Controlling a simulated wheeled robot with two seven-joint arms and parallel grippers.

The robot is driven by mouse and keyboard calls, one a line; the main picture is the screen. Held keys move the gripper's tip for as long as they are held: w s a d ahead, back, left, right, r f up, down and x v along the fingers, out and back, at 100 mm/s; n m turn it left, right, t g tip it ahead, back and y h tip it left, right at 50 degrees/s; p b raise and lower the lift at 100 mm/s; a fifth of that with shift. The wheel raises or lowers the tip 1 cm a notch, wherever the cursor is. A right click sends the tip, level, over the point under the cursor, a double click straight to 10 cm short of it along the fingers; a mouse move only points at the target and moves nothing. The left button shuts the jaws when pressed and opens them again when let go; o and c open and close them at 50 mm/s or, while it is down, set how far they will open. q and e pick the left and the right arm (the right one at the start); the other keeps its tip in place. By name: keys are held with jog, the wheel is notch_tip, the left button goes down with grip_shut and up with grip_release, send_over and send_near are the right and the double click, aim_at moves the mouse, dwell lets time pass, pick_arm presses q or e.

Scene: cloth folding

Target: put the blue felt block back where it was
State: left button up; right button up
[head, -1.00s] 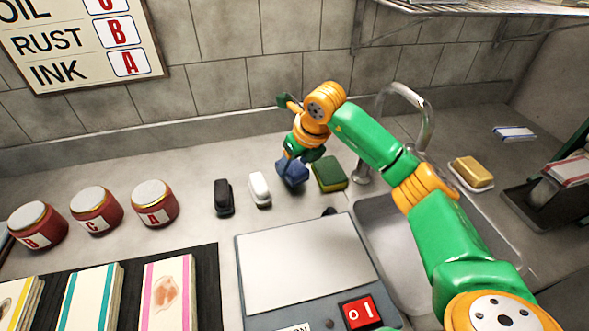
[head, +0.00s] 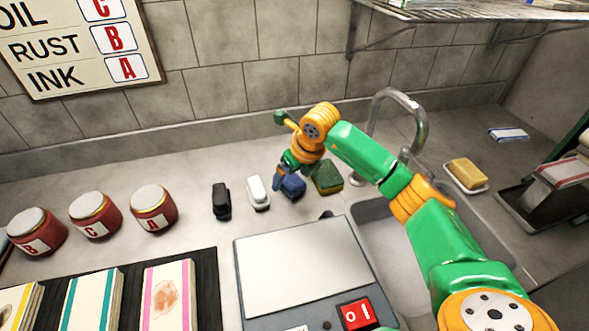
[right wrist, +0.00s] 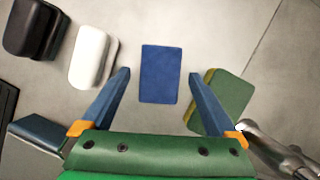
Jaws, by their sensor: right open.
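The blue felt block (head: 293,187) rests on the grey counter between a white block-like item and a green and yellow sponge. In the right wrist view the block (right wrist: 160,73) shows as a blue rectangle. My right gripper (head: 286,178) is over it, fingers pointing down. In the wrist view the right gripper (right wrist: 159,80) is open, with one blue finger on each side of the block and a visible gap on both sides. My left gripper is not in view.
The white item (head: 258,192) and a black one (head: 221,201) stand left of the block. The sponge (head: 328,177) is close on the right, near the right finger in the wrist view. A scale-like device (head: 303,270) lies in front, the sink (head: 395,250) and faucet (head: 420,125) to the right.

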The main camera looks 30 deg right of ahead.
jog(key=v, duration=1.2)
jog(key=shift+b, duration=0.4)
